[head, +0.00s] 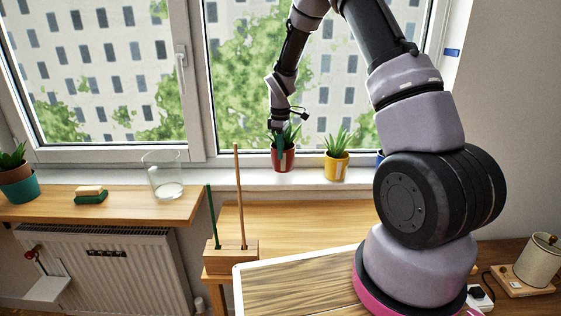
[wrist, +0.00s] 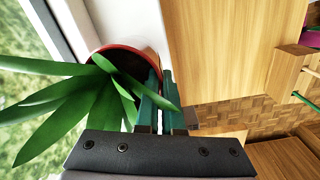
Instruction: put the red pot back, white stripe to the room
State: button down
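The red pot (head: 284,161), holding a spiky green plant, stands upright on the white window sill, left of a yellow pot (head: 336,167). My gripper (head: 281,150) reaches down from above at the pot's room side. In the wrist view, the red rim (wrist: 124,47) and dark soil show beside the teal fingers (wrist: 160,85). The fingers are close together across the rim, one inside and one outside, shut on the pot wall. Leaves partly cover the fingers. I see no white stripe on the red pot; the yellow pot's white stripe faces the room.
A blue pot (head: 380,158) is mostly hidden behind my arm. A glass (head: 163,176), a sponge (head: 90,194) and a teal pot (head: 19,187) stand on the left ledge. A wooden block with upright rods (head: 230,258) stands in front. The sill left of the red pot is clear.

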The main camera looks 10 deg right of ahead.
aim_at(285, 165)
jog(key=shift+f, duration=1.6)
jog(key=shift+f, duration=0.15)
jog(key=c, duration=1.1)
grip_release()
jog(key=shift+s, duration=0.1)
jog(key=shift+o, duration=0.2)
